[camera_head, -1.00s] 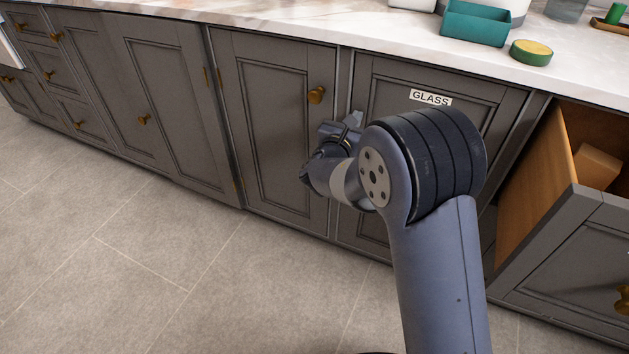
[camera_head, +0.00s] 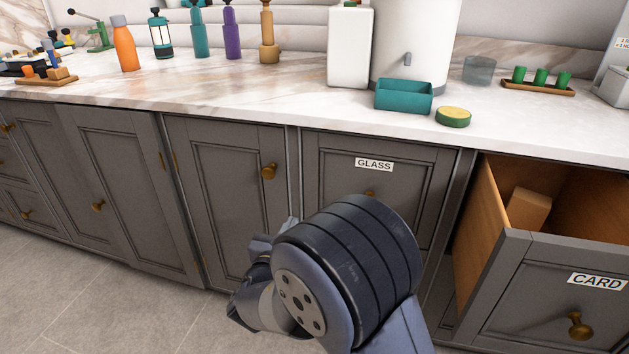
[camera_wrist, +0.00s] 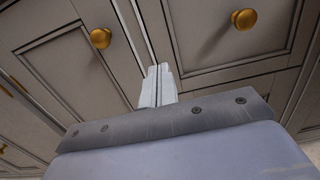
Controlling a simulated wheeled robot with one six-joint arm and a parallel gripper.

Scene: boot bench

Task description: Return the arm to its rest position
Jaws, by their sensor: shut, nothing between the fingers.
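My arm is folded low in front of the grey cabinet fronts in the head view, its big dark joint covering the lower part of the GLASS drawer front (camera_head: 330,180). My gripper (camera_wrist: 158,80) shows in the wrist view, shut with its fingers together and nothing between them. It points toward the cabinet fronts, near the seam between two of them. In the head view my wrist is at the left of the dark joint, and the fingertips are mostly hidden there.
The CARD drawer (camera_head: 530,258) stands open at the right with a tan block (camera_head: 528,209) inside. The marble counter (camera_head: 230,100) holds a teal bin (camera_head: 402,96), a round sponge (camera_head: 453,116), an orange bottle (camera_head: 124,45) and several other items. Open floor (camera_head: 60,290) lies at the lower left.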

